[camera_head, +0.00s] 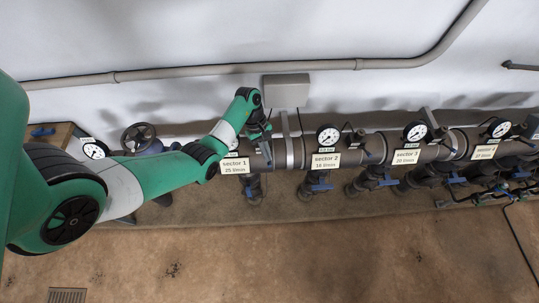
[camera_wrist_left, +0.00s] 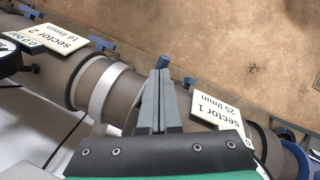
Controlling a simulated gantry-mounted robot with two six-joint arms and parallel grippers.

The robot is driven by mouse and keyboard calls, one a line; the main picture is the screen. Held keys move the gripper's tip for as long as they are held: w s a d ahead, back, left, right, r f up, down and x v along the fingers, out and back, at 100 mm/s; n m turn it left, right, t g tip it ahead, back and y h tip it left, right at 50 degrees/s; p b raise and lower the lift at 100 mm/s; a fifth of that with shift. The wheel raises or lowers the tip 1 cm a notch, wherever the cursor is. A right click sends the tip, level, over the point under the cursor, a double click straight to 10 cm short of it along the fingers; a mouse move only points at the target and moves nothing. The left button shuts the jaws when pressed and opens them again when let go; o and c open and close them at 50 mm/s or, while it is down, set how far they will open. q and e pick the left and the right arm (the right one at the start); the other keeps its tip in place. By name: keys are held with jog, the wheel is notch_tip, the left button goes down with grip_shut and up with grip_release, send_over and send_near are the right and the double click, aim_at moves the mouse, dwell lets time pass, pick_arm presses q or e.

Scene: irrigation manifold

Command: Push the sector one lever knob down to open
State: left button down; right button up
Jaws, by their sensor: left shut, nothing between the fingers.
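The sector 1 label (camera_head: 235,166) hangs on the front of the grey pipe and also shows upside down in the left wrist view (camera_wrist_left: 211,110). My left gripper (camera_head: 265,145) is shut and empty, at the pipe just right of this label. In the left wrist view its closed fingers (camera_wrist_left: 160,78) point at a blue knob (camera_wrist_left: 161,62), seen right at their tips. I cannot tell whether they touch it. The fingers hide what lies behind them, including most of any lever arm. A blue handle (camera_head: 248,190) sits below the sector 1 label. My right gripper is not in view.
The pipe continues right with the sector 2 label (camera_head: 326,160), sector 3 label (camera_head: 406,156), gauges and blue-handled valves. A pale clamp band (camera_wrist_left: 103,92) circles the pipe near my fingers. A grey box (camera_head: 287,91) is on the wall. The brown floor in front is mostly clear.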

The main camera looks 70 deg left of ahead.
pick_arm(q)
jog(key=a, duration=0.1)
jog(key=a+f+b, duration=0.1)
jog(key=a, duration=0.1)
jog(key=shift+s+f+b, duration=0.35)
jog(key=shift+d, duration=0.15)
